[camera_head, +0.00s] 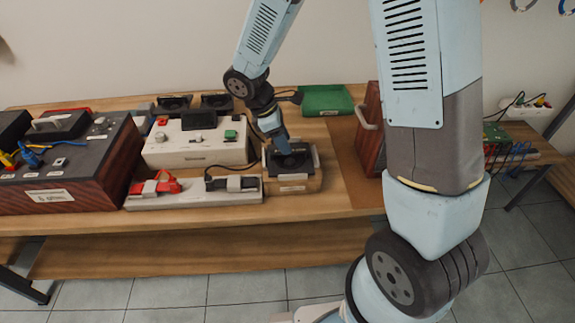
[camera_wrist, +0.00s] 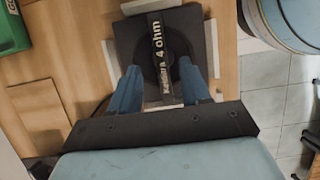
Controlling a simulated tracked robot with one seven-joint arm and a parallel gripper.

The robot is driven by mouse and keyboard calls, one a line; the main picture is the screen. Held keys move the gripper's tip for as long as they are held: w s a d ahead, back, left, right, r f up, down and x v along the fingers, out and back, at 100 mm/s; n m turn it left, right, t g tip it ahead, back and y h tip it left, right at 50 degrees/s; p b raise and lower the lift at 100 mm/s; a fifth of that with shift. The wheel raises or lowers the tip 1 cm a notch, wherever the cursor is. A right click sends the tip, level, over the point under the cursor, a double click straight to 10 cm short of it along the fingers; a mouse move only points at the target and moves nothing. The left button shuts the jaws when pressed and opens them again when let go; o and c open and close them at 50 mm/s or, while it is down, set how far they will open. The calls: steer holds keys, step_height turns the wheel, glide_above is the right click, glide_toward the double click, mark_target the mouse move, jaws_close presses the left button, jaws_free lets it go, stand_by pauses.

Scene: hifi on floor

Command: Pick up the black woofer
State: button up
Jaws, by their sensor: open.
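The black woofer (camera_head: 293,163) sits in a wooden holder (camera_head: 293,184) near the table's front edge. In the wrist view the woofer (camera_wrist: 126,45) is a dark square plate with a round cone, crossed by a raised bar lettered "4 ohm". My gripper (camera_head: 281,142) points down over it. In the wrist view my gripper (camera_wrist: 160,68) is open, with blue fingers over the woofer, one on each side of the bar. I cannot tell whether the fingers touch the bar.
Two similar black units (camera_head: 173,104) stand at the back. A white device box (camera_head: 196,142), a cable strip (camera_head: 205,192) and a dark control box (camera_head: 62,165) are to the left. A green tray (camera_head: 326,100) lies behind. Bare wooden tabletop (camera_head: 345,192) shows to the right.

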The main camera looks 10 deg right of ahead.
mark_target(290, 162)
steer(key=shift+x, duration=2.6)
steer(key=shift+c, duration=0.4)
jaws_close()
